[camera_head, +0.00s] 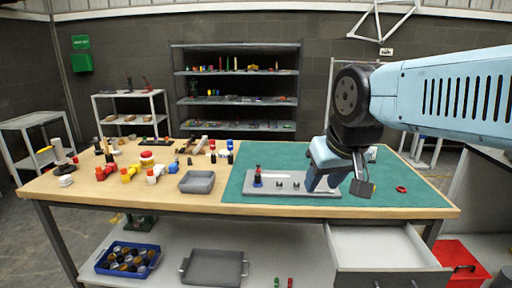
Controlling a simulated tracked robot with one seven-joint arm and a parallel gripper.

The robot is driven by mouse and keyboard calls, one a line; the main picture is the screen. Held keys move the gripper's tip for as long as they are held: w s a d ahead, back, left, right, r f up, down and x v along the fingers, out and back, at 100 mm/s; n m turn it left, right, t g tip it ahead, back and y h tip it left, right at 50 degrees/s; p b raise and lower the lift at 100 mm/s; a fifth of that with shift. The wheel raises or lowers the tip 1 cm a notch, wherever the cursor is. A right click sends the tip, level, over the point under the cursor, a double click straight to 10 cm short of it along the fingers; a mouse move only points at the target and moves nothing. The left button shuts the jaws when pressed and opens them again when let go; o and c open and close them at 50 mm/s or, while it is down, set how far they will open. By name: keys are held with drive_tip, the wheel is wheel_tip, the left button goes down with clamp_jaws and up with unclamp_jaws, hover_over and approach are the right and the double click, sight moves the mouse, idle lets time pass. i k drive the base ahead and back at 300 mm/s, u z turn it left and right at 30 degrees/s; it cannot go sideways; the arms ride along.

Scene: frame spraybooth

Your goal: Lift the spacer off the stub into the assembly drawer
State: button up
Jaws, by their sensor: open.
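A grey plate (290,189) lies on the green mat, with small dark stubs (279,184) standing on it.
A red ring (401,189) lies on the green mat (415,198) right of my gripper. A grey tray (197,182) and several coloured fittings occupy the wooden left half. A red box (462,265) stands right of the drawer. The mat behind the plate is mostly clear.

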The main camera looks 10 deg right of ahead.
sight(376, 254)
drive_tip(key=i, duration=0.95)
drive_tip(key=u, duration=0.05)
